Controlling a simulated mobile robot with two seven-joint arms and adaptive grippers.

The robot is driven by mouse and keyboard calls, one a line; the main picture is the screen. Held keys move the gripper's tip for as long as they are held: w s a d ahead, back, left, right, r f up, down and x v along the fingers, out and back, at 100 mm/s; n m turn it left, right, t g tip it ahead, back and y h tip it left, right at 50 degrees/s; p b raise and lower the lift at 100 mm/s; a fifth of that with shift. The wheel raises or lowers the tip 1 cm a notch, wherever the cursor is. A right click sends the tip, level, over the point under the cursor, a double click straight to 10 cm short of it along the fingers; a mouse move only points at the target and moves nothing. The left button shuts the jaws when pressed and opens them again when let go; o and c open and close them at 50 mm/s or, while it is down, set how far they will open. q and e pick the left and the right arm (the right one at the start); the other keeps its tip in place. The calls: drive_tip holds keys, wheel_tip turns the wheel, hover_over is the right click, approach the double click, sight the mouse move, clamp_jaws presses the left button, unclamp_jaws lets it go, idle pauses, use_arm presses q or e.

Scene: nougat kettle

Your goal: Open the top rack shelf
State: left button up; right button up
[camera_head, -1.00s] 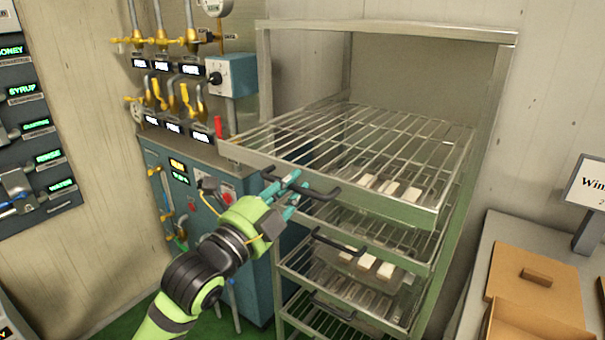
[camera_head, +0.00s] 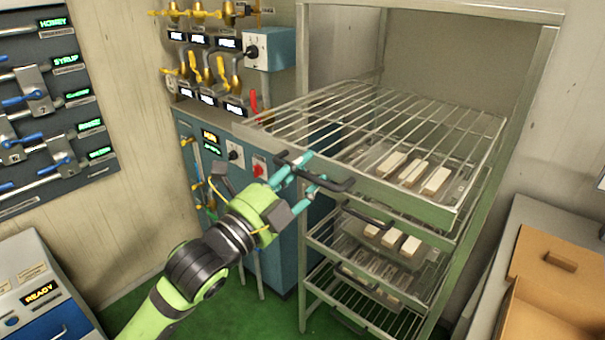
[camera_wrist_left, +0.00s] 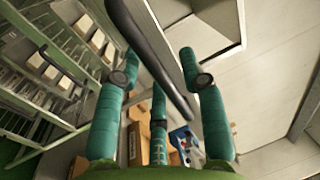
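The top rack shelf (camera_head: 385,187) is a wire grid with a metal front rail. It stands pulled out well forward of the rack frame (camera_head: 303,60). Its dark bar handle (camera_head: 335,184) is on the front rail and also crosses the left wrist view (camera_wrist_left: 155,60). My left gripper (camera_head: 308,170) is at this handle. Its teal fingers (camera_wrist_left: 157,85) are spread apart, with the bar passing between them; whether they touch it I cannot tell. My right gripper is in neither view.
Pale blocks (camera_head: 435,181) show through the top grid, and more lie on the lower shelf (camera_head: 400,243). A blue machine with valves (camera_head: 262,215) stands close left of the rack. A brown box (camera_head: 550,290) is at the right. Green floor is free in front.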

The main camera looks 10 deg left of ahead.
use_arm(q)
drive_tip(key=v, duration=0.7)
drive_tip(key=shift+s, duration=0.25)
drive_tip(key=shift+a, duration=0.15)
